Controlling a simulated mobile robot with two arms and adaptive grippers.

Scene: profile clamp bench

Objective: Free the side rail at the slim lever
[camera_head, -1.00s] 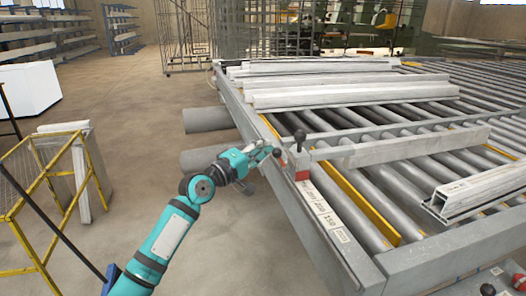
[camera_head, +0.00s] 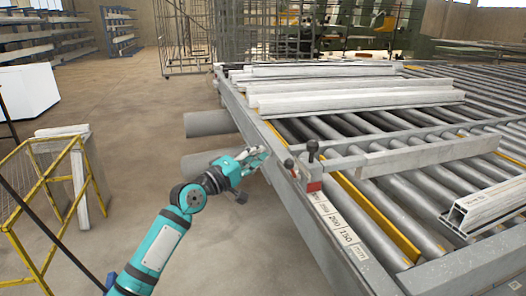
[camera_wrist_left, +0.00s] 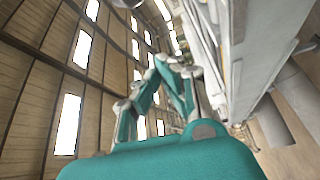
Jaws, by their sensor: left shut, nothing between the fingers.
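The side rail (camera_head: 430,156) is a long grey bar lying across the rollers, its left end near a clamp with a red block (camera_head: 314,186). Two levers stand at this clamp. One has a dark round knob (camera_head: 289,163) on its left side; the other is a thicker grey upright with a dark knob (camera_head: 313,147) on top. I cannot tell for sure which is the slim lever. My left gripper (camera_head: 262,150) is shut and empty, left of the levers and apart from them, just outside the table edge. Its fingers (camera_wrist_left: 172,68) also show in the left wrist view. My right gripper is out of view.
The roller table has a scale strip (camera_head: 335,226) along its near-left edge. White profiles (camera_head: 355,102) lie at the back and another (camera_head: 487,207) at the right. A yellow frame (camera_head: 45,205) stands at the left. The floor between is clear.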

